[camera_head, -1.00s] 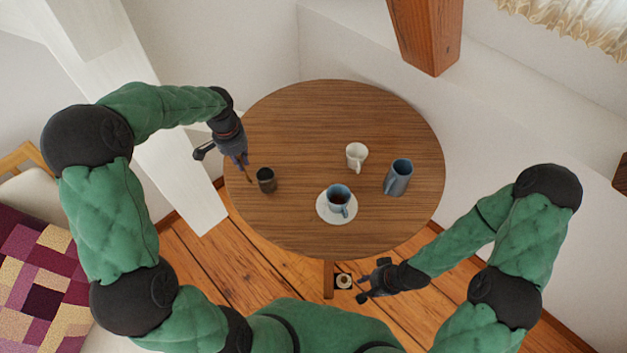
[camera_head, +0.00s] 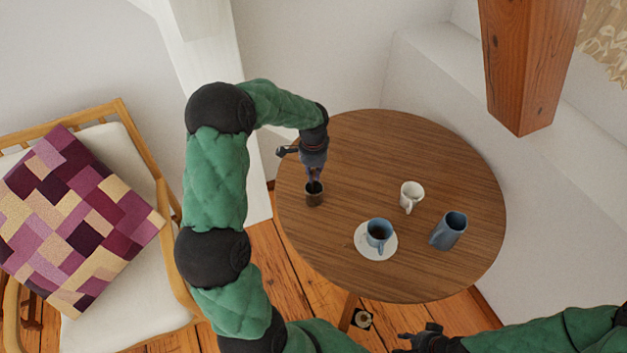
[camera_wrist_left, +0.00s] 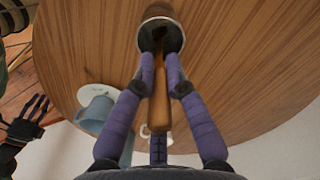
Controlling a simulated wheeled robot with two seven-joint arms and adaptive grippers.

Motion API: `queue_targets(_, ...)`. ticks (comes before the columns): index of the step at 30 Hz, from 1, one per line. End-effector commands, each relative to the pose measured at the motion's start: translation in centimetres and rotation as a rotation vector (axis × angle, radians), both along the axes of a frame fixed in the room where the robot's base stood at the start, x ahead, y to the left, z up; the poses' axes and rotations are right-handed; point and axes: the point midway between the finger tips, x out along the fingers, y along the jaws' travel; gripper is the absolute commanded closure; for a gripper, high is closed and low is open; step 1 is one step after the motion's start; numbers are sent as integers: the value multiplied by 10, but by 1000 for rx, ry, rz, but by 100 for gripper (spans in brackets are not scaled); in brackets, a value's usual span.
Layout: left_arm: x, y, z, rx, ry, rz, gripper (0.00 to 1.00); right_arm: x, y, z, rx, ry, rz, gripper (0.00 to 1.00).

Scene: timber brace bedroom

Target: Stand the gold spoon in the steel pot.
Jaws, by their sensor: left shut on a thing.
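The steel pot (camera_head: 314,197) is a small dark cup standing at the left edge of the round wooden table. My left gripper (camera_head: 314,177) is directly above its mouth, pointing down. In the left wrist view the gripper (camera_wrist_left: 157,88) is shut on the gold spoon (camera_wrist_left: 158,115), held by its handle. The spoon's far end reaches into the mouth of the pot (camera_wrist_left: 161,17); its tip is hidden in the dark inside. My right gripper (camera_head: 418,341) is low at the bottom of the head view, apart from the table, its fingers spread and empty.
On the table (camera_head: 400,145) stand a white mug (camera_head: 411,195), a blue cup (camera_head: 379,233) on a white saucer (camera_head: 365,250), and a blue jug (camera_head: 448,231). A chair with a patchwork cushion (camera_head: 75,220) is at left. A timber post (camera_head: 525,60) rises behind.

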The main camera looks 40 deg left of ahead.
Motion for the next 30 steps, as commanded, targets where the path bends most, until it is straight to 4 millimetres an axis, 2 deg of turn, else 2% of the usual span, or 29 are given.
queue_targets(1, -1, -1, -12, -1, 5, -1, 100, 0, 0, -5, 0, 0, 0, 63)
queue_targets(5, -1, 0, -27, -1, 3, -1, 100, 0, 0, -8, 0, 0, 0, 63)
queue_targets(17, 0, 0, -30, 0, 1, 0, 100, 0, 0, -9, 0, -1, 0, 63)
queue_targets(18, 0, 0, -30, 0, 1, 0, 78, 0, 0, -9, 0, -1, 0, 63)
queue_targets(20, -1, 0, -30, 0, 1, 0, 63, 0, 0, -9, 0, -1, 0, 63)
queue_targets(30, 0, 0, -28, 0, 1, 0, 63, 0, 0, -8, 0, 0, 0, 63)
